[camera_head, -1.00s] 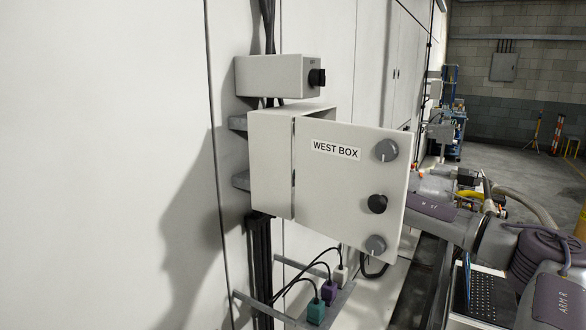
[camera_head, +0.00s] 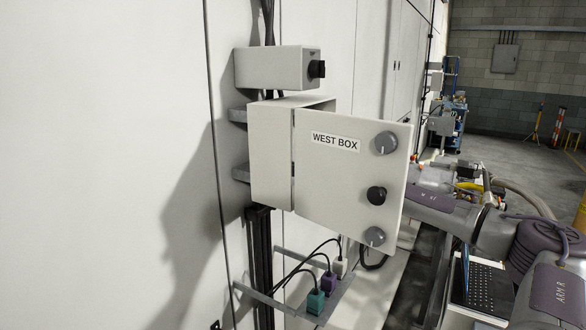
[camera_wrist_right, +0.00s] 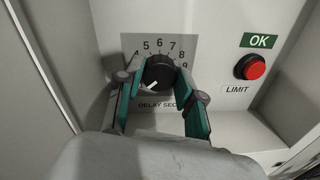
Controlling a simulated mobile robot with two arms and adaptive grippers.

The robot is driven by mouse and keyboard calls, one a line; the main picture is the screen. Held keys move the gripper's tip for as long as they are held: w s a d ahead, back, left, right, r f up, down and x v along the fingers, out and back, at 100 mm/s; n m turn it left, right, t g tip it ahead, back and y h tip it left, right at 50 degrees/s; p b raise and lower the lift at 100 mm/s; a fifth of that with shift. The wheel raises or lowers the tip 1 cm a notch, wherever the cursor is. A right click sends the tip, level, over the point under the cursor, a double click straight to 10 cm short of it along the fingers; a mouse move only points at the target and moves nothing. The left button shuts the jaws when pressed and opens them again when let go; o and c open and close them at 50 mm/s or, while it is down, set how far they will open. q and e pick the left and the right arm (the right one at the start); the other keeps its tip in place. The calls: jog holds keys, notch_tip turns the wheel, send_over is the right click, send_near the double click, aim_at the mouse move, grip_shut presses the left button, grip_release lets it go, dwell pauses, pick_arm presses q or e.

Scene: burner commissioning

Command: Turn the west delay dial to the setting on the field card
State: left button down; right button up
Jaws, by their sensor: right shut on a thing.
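The west delay dial (camera_wrist_right: 159,71) is a round black knob in the right wrist view, above the words "DELAY SEC". Numbers on its grey scale plate (camera_wrist_right: 186,48) are visible from about 4 to 9. A white mark on the knob points to the lower left. My right gripper (camera_wrist_right: 160,80) has its teal-padded fingers on either side of the knob and is shut on it. In the head view the open door of the west box (camera_head: 350,175) hides this gripper and dial. My left gripper is not in view. No field card is seen.
A red button (camera_wrist_right: 250,67) labelled "LIMIT" and a green "OK" label (camera_wrist_right: 262,41) are right of the dial. The box door carries several knobs (camera_head: 376,195). A switch box (camera_head: 275,68) is above. A laptop (camera_head: 485,290) is lower right.

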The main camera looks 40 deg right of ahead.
jog(key=m+p, duration=0.2)
jog(key=m, duration=0.3)
jog(key=shift+d+r+m, duration=0.1)
jog(key=shift+r+m, duration=0.05)
jog(key=shift+m, duration=0.15)
jog(key=shift+m+g+p, duration=0.4)
jog(key=shift+m+p, duration=0.65)
jog(key=shift+m, duration=0.85)
jog(key=o, duration=1.1)
jog(key=shift+o, duration=0.2)
